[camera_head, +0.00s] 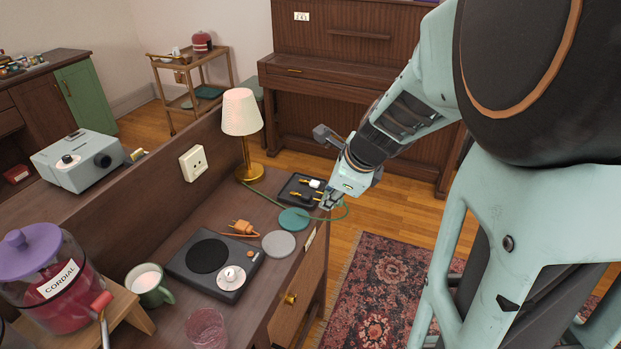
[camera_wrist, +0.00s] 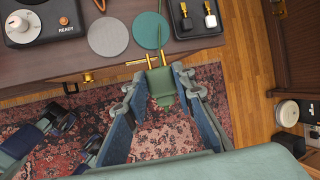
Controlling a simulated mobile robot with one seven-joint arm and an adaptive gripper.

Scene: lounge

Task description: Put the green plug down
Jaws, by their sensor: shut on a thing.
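The green plug (camera_wrist: 161,85) shows in the wrist view between my gripper's two fingers, its brass prongs pointing toward the desk edge. My gripper (camera_wrist: 162,90) is shut on it. In the wrist view the plug appears over the rug, just off the desk's front edge; its exact height is unclear. In the head view my gripper (camera_head: 331,198) is at the desk's right edge, beside the black tray, and mostly hides the plug. A green cord (camera_head: 264,196) runs from near the lamp toward my gripper.
On the desk (camera_head: 192,232) are a teal coaster (camera_head: 293,220), a grey coaster (camera_head: 279,244), a black tray (camera_head: 286,193) with small brass-pronged items, an orange plug (camera_head: 242,227), a black hotplate (camera_head: 195,272), a lamp (camera_head: 241,115) and a mug (camera_head: 149,285). A wall socket (camera_head: 193,163) faces the desk.

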